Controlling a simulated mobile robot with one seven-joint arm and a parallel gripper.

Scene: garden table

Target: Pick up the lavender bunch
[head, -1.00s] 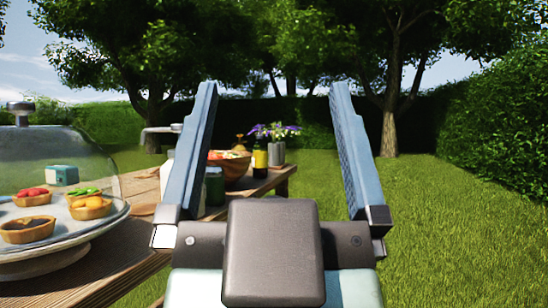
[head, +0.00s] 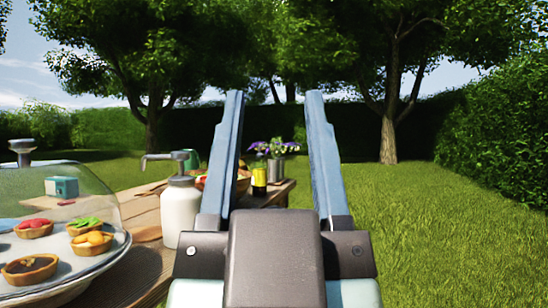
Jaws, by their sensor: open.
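No lavender bunch can be made out for certain. Purple flowers (head: 274,148) stand in a grey pot at the far end of the wooden table, too small to tell whether they are lavender. My gripper (head: 274,96) is open and empty in the middle of the head view, its two blue fingers pointing away from me. The flowers show between the fingers but stand well beyond them. The left finger hides part of the table and a bowl of food.
A glass-domed stand with tarts (head: 60,240) is at the left. A white pump bottle (head: 181,212) stands just left of my gripper. A dark bottle with a yellow label (head: 259,178) is near the flowers. Open grass (head: 430,220) lies to the right.

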